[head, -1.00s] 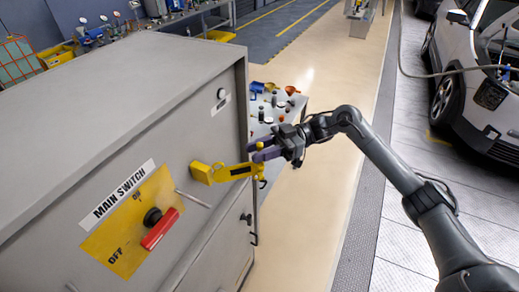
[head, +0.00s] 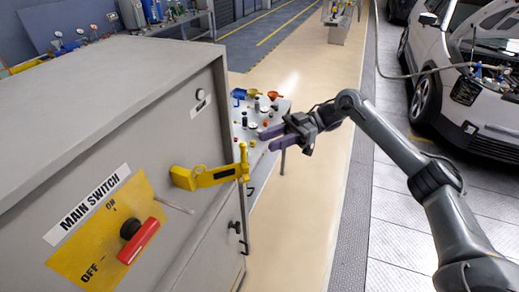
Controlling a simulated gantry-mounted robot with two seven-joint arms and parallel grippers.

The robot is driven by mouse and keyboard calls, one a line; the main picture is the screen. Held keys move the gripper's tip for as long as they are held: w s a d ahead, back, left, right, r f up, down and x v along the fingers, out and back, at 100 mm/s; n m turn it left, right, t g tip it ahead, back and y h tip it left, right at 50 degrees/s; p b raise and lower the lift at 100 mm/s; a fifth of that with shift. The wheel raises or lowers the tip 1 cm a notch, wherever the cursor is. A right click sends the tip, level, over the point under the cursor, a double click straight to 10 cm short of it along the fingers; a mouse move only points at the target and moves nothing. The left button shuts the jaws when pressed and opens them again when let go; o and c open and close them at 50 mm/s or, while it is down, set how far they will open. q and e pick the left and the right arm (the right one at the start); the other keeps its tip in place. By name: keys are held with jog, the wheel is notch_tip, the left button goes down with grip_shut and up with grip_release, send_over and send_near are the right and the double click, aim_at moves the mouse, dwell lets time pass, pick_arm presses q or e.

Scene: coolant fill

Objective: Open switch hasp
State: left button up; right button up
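The yellow switch hasp (head: 215,176) sticks out from the front of the grey cabinet (head: 110,90), with an upright yellow and grey pin (head: 245,185) at its outer end. My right gripper (head: 272,138) is to the right of and above the hasp's outer end in the picture. Its purple fingers are spread apart with nothing visible between them, and it appears clear of the hasp. My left gripper is not in view.
A small table (head: 280,112) with funnels and bottles stands beyond the hasp, behind my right gripper. A short grey rod (head: 175,205) projects from the cabinet below the hasp. A white car (head: 470,70) stands at the far right.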

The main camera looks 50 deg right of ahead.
jog(key=shift+v, duration=0.95)
